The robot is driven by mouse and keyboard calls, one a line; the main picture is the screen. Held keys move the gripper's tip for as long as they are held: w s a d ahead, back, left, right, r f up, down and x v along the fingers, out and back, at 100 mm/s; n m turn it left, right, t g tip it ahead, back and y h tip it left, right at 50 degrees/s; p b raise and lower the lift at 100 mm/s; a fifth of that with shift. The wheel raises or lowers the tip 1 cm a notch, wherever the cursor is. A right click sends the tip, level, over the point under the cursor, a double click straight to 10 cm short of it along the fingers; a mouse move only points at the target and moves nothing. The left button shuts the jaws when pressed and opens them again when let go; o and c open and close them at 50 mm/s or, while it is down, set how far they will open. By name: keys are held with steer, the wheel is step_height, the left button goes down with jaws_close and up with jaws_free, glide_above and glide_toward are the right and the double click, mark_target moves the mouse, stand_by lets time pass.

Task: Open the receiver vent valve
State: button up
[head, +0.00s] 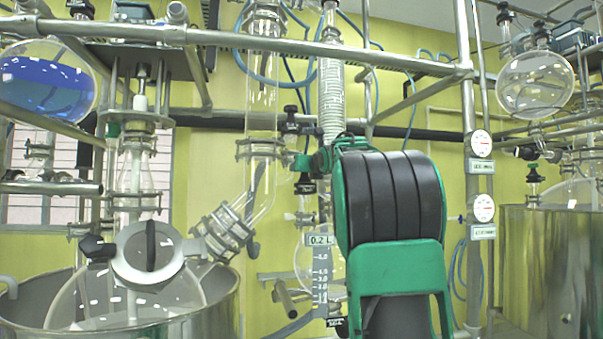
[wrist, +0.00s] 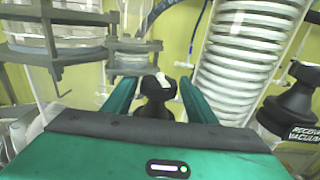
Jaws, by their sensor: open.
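My gripper (wrist: 157,84) is open, with its two green fingers apart. In the wrist view a black valve knob (wrist: 157,104) with a small white part on top shows in the gap between the fingers. I cannot tell whether the fingers touch it, and no label on it is readable. In the head view my gripper (head: 303,162) is beside the glass column, among small black valve knobs (head: 291,126). The receiver (head: 321,272), with a scale and a "0.2 L" tag, hangs below and is partly hidden by my arm.
A black knob (wrist: 300,98) labelled as receiver vacuum stands close at the right. A coiled glass condenser (wrist: 247,50) rises behind the right finger. A flanged glass column (wrist: 62,25) is at the left. Metal frame rails (head: 270,47) cross above.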

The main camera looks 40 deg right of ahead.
steer(key=shift+m+g+h, duration=0.4)
steer(key=shift+m+h, duration=0.1)
steer(key=shift+h, duration=0.2)
steer(key=shift+m+g+h, duration=0.3)
steer(key=shift+w+h, duration=0.1)
steer(key=shift+h, duration=0.2)
steer(key=shift+d+m+g+h, duration=0.1)
steer(key=shift+m+g+h, duration=0.2)
steer(key=shift+m+g, duration=0.2)
